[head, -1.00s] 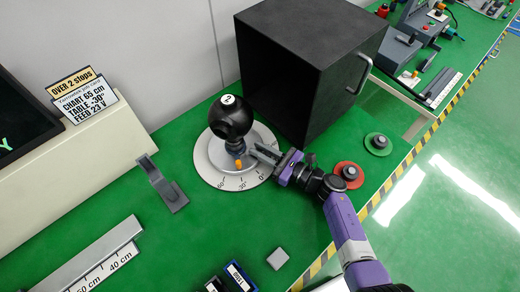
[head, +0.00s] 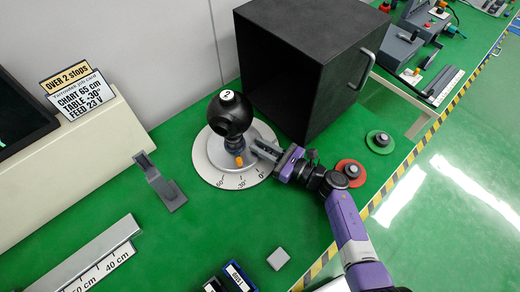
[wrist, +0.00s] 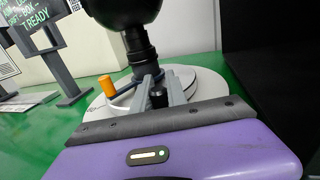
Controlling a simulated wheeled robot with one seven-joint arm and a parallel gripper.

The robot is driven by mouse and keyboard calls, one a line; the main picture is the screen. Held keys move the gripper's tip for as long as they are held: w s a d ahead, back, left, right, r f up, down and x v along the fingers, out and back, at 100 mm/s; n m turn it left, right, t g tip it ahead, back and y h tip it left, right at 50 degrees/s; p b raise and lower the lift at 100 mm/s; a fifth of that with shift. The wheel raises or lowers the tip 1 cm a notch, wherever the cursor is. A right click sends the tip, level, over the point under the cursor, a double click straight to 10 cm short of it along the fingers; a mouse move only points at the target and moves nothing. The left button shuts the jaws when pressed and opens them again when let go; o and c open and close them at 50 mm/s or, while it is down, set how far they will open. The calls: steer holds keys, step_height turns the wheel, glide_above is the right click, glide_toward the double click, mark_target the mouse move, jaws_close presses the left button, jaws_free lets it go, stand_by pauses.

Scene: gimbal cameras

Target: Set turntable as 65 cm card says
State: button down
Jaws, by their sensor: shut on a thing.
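The turntable (head: 205,165) is a pale disc with a degree scale, whose 60, 30 and 0 marks face the front. An orange peg (head: 239,161) sits near its inner edge; it also shows in the wrist view (wrist: 106,86). A black ball-shaped unit (head: 230,118) marked 2 stands upright at its centre. The card (head: 85,92) on the left reads CHART 65 cm, TABLE -30°, FEED 23 V. My gripper (head: 257,149) reaches in from the right, low over the disc. In the wrist view its fingers (wrist: 158,92) are shut on a small black knob (wrist: 158,97) beside the ball's stem.
A large open-fronted black box (head: 310,65) stands right behind the turntable. A red-ringed knob (head: 350,170) is close to my arm, and a green-ringed knob (head: 380,141) is farther right. A grey stand (head: 162,185) stands left.

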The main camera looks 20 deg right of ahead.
steer(key=c, duration=1.3)
jaws_free()
steer(key=b+v, duration=0.1)
steer(key=v, duration=0.6)
steer(key=shift+s+d+f, duration=0.1)
steer(key=shift+d, duration=0.05)
steer(key=shift+s+d, duration=0.1)
steer(key=shift+s, duration=0.1)
